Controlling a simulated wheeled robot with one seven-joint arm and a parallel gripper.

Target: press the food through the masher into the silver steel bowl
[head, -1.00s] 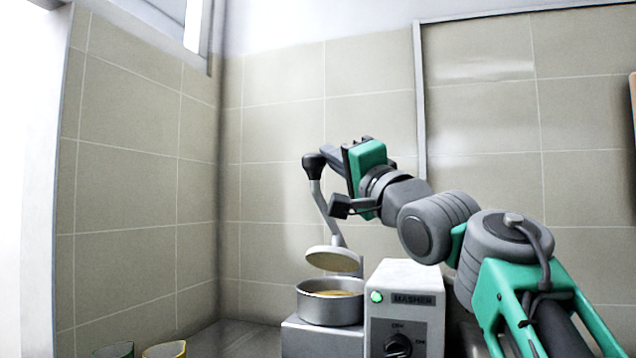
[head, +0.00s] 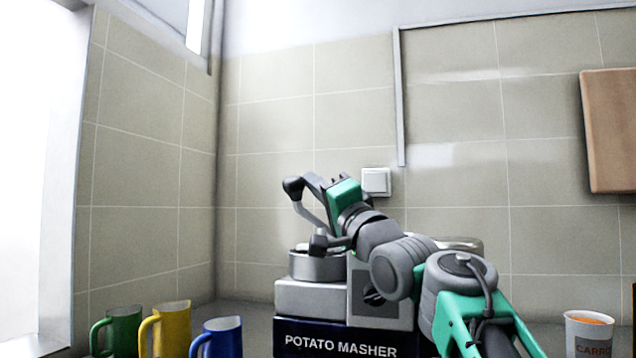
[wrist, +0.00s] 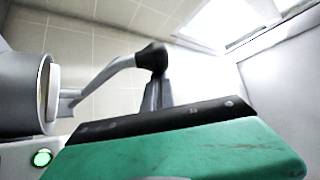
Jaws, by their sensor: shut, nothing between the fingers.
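The grey potato masher (head: 310,300) has a metal cup (head: 318,267) on top and a bent lever ending in a black knob (head: 293,186). The lever's pale press plate (head: 302,247) is low, at the cup's mouth. In the wrist view the plate (wrist: 53,92) sits at the mouth of the cup (wrist: 20,95). My gripper (head: 308,183) is shut and empty beside the knob. In the wrist view its fingers reach up to the knob (wrist: 152,57); I cannot tell whether they touch. The food is hidden. A metal rim (head: 460,243) shows behind my arm; I cannot tell whether it is the steel bowl.
Green (head: 123,328), yellow (head: 172,325) and blue (head: 221,337) mugs stand at front left. A carrot-labelled cup (head: 589,333) stands at right. A wooden board (head: 608,130) hangs on the wall. The masher's green light (wrist: 42,157) shows in the wrist view.

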